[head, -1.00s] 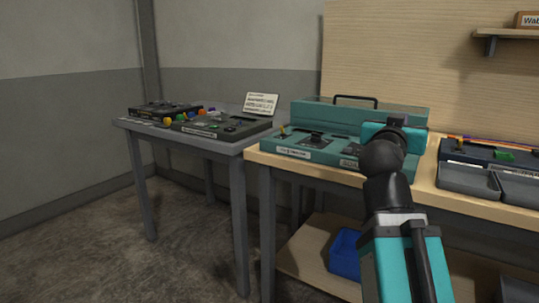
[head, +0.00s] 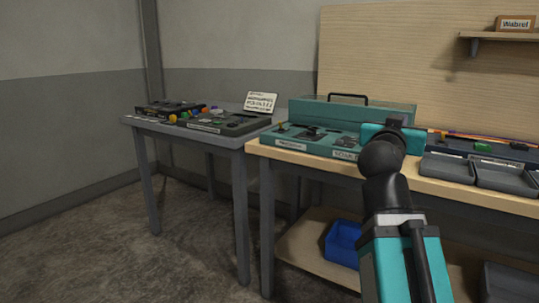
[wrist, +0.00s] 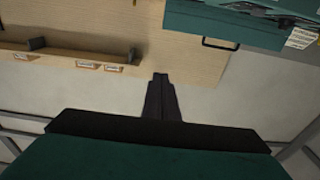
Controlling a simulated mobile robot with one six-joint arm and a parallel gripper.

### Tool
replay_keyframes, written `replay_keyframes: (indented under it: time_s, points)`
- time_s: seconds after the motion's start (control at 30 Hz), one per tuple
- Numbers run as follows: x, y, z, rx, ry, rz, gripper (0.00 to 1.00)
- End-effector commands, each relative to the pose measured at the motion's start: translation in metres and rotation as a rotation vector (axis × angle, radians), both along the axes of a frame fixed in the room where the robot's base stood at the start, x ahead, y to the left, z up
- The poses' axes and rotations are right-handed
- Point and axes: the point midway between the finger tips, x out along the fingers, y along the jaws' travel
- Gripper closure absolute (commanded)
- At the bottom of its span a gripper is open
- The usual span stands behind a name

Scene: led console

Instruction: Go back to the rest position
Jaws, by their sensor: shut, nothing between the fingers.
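My arm (head: 385,190), teal and black, rises at the right of the head view in front of the wooden bench; my gripper's fingers cannot be made out there. In the wrist view my gripper (wrist: 161,78) shows as two dark fingers closed together, with nothing between them. They point toward the pale wall and wooden back panel, and touch nothing that I can see. The teal console case (head: 350,111) with a black handle stands open on the bench, partly hidden by my arm. It also shows at the top right of the wrist view (wrist: 215,26).
A grey table (head: 190,133) at left holds dark consoles (head: 225,122) and a propped white card (head: 261,102). Grey trays (head: 447,168) sit on the wooden bench (head: 290,155) at right. A blue bin (head: 343,245) is on its lower shelf. Floor at left (head: 90,240) is clear.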

Motion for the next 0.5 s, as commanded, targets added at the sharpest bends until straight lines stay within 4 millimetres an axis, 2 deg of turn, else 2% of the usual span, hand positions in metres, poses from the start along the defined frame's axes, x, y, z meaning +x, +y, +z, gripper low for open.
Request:
replay_keyframes:
  time_s: [0.33,0.5]
  points:
    - [0.018,0.003,-0.027,0.014,0.068,0.01,1.0]
    - [0.029,0.004,-0.047,0.025,0.12,0.015,1.0]
